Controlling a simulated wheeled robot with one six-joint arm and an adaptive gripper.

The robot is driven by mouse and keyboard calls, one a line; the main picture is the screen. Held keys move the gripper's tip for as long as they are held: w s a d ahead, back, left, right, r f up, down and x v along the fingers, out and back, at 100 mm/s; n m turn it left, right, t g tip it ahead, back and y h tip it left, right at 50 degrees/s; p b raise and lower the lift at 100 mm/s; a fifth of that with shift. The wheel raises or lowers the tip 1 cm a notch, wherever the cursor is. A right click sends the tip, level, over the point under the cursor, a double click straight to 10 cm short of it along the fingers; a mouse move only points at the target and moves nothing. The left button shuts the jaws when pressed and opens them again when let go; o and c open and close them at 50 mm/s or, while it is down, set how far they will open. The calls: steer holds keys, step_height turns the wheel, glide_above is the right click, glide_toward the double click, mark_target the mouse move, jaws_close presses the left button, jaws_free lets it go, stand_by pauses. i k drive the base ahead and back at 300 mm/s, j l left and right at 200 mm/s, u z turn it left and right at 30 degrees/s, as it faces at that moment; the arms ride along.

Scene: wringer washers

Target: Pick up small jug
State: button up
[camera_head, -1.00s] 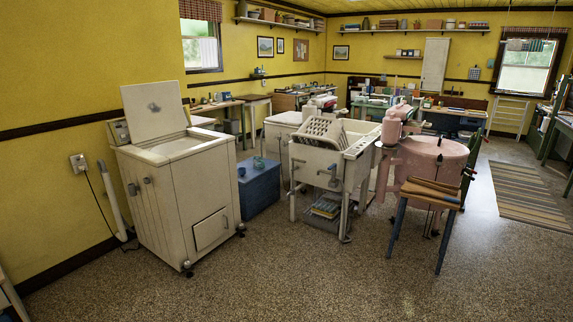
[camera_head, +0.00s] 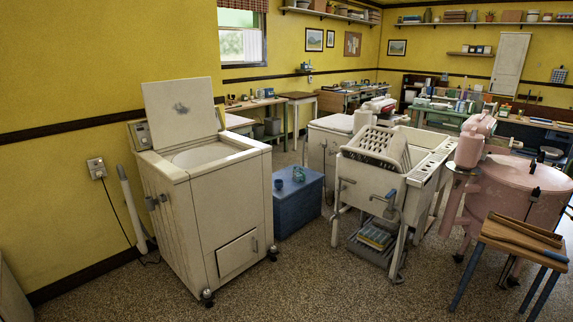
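A small teal vessel (camera_head: 298,174) stands on top of the blue chest (camera_head: 300,208), between the white washer and the sink tub. It may be the small jug, but it is too small to tell for sure. A small dark blue cup-like thing (camera_head: 279,184) stands on the same chest, to its left and nearer. My gripper is not in view.
A white washer (camera_head: 205,215) with a raised lid stands at left front. A white tub (camera_head: 375,180) with a rack is right of the chest. A pink washer (camera_head: 515,200) and a wooden bench (camera_head: 520,240) are at right. The speckled floor in front is clear.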

mark_target(298, 174)
steer(key=i, duration=5.25)
